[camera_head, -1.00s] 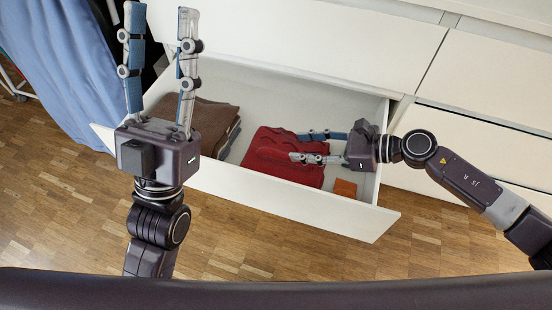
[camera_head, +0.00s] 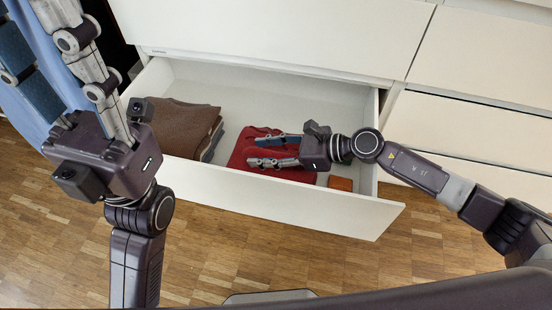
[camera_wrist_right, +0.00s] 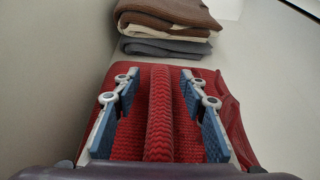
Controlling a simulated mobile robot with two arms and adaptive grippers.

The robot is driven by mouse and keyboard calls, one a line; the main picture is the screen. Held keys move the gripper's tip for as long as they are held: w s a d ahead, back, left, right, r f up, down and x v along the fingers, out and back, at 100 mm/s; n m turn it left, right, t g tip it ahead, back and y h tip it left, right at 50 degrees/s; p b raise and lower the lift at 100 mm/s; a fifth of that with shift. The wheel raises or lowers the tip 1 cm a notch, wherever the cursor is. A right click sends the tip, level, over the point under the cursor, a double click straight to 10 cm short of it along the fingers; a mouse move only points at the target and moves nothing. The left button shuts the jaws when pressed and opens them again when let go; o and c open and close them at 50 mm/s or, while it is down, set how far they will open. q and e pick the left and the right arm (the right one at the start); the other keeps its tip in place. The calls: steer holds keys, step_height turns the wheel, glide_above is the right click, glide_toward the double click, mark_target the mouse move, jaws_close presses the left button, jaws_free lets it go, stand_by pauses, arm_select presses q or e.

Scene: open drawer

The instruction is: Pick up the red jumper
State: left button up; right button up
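The red jumper (camera_head: 290,174) lies folded in the open drawer (camera_head: 290,200). My right gripper (camera_head: 254,152) reaches over it from the right, its fingers apart. In the right wrist view the jumper (camera_wrist_right: 160,112) has a raised ridge running between the two blue-padded fingers, with a gap on each side. The right gripper (camera_wrist_right: 160,82) is open there, low over the jumper. Whether its fingertips touch the cloth, I cannot tell. My left gripper (camera_head: 62,62) is raised at the upper left, open and empty, away from the jumper; its fingertips are partly out of view.
Folded brown and grey clothes (camera_head: 185,125) lie in the drawer left of the jumper. A small orange-brown item (camera_head: 341,184) lies at its right, near the front wall. A blue cloth (camera_head: 60,85) hangs at the left.

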steer(key=shift+w+a+f, duration=0.1)
steer(key=shift+a, duration=0.25)
steer(key=shift+c, duration=0.3)
jaws_close()
steer(key=shift+r, duration=0.2)
